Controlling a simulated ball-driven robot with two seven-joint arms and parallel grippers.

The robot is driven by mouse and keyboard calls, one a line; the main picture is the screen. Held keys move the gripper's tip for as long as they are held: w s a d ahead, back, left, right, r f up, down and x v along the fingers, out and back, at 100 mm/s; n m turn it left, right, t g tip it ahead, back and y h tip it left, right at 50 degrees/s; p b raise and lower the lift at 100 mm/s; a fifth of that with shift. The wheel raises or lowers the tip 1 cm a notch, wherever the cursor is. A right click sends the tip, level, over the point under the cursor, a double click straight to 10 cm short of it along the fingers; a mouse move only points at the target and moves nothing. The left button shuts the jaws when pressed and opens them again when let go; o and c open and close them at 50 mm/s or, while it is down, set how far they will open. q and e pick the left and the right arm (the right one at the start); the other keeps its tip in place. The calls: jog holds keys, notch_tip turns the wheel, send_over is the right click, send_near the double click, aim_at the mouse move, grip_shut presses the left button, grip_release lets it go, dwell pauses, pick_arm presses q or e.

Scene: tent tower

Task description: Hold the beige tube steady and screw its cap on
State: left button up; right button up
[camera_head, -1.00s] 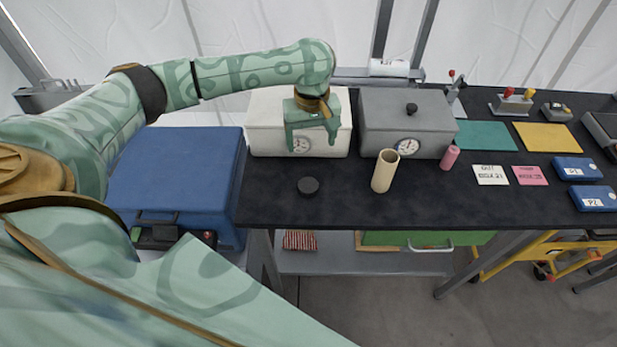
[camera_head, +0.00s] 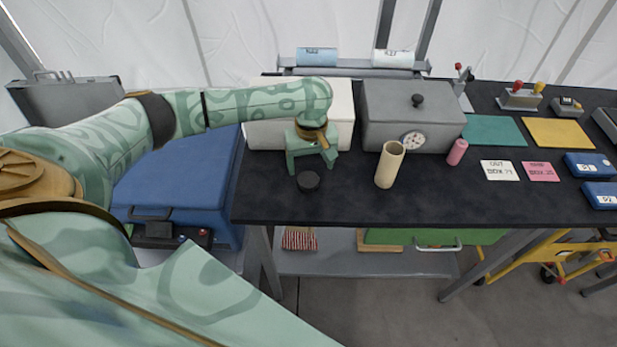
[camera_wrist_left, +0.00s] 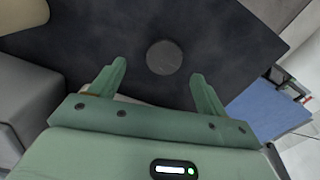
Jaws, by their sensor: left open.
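The beige tube (camera_head: 389,165) stands upright and open-topped on the black table (camera_head: 440,205); part of it shows at the top left of the left wrist view (camera_wrist_left: 22,14). A round dark cap (camera_head: 308,181) lies flat on the table to the left of the tube. My left gripper (camera_head: 312,168) is open and empty, pointing down just behind and above the cap. In the left wrist view the cap (camera_wrist_left: 164,57) lies between and beyond the open fingertips, touching neither. My right gripper is not in view.
A pink cylinder (camera_head: 457,152) stands right of the tube. A blue case (camera_head: 175,180) is left of the table. Table around the cap is clear.

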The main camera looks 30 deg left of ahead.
aim_at(308, 179)
pick_arm(q)
jog(key=f+b, duration=0.2)
jog(key=f, duration=0.2)
jog(key=shift+s+a+f+b, duration=0.25)
jog(key=shift+f+b, duration=0.05)
jog(key=shift+b, duration=0.1)
jog(key=shift+f, duration=0.4)
jog(key=shift+r, duration=0.1)
jog(key=c, duration=1.1)
